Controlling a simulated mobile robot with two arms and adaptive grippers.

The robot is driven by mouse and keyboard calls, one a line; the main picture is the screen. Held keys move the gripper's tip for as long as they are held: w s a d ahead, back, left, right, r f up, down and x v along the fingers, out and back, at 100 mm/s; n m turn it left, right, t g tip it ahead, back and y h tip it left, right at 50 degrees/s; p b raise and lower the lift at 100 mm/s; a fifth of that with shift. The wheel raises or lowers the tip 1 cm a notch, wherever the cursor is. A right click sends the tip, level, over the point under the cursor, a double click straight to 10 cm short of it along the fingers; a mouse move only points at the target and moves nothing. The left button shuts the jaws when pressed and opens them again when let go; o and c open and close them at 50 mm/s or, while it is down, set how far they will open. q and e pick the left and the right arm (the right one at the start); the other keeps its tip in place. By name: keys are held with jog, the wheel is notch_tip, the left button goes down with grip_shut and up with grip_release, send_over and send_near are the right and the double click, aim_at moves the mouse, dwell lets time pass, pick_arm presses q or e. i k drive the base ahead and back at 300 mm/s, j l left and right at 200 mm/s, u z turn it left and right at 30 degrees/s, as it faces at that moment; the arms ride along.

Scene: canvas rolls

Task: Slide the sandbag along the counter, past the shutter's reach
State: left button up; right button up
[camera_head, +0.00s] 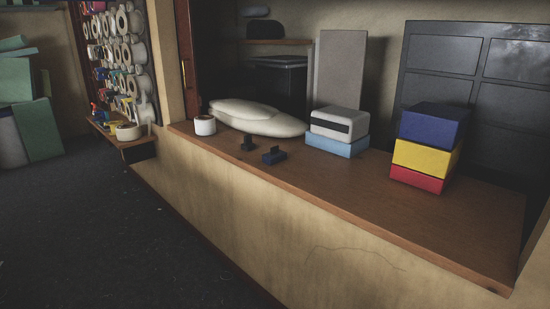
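The sandbag looks to be the off-white, flattened, rounded bag (262,121) lying on the brown counter (400,222), towards its left end. A smaller flap or second layer shows on top of it. A white roll or cup (205,125) stands just left of it. I cannot make out the shutter for certain; an upright reddish-brown frame (187,65) stands at the counter's left end. Neither of my grippers shows in the head view.
Two small dark blocks (274,155) lie in front of the bag. A white box on a light blue box (337,146) stands right of it. Stacked blue, yellow and red boxes (425,155) stand further right. The counter's front strip is clear. Dark floor (80,225) lies open at left.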

aim_at(276, 156)
jog(key=i+j+z, duration=0.1)
jog(key=z, duration=0.7)
jog(key=i+j+z, duration=0.2)
jog(key=j+z, duration=0.15)
jog(key=j, duration=0.35)
jog(key=i+j+z, duration=0.15)
jog(key=j+z, duration=0.25)
jog(key=j, duration=0.3)
jog(key=j+z, duration=0.35)
jog(key=j, duration=0.35)
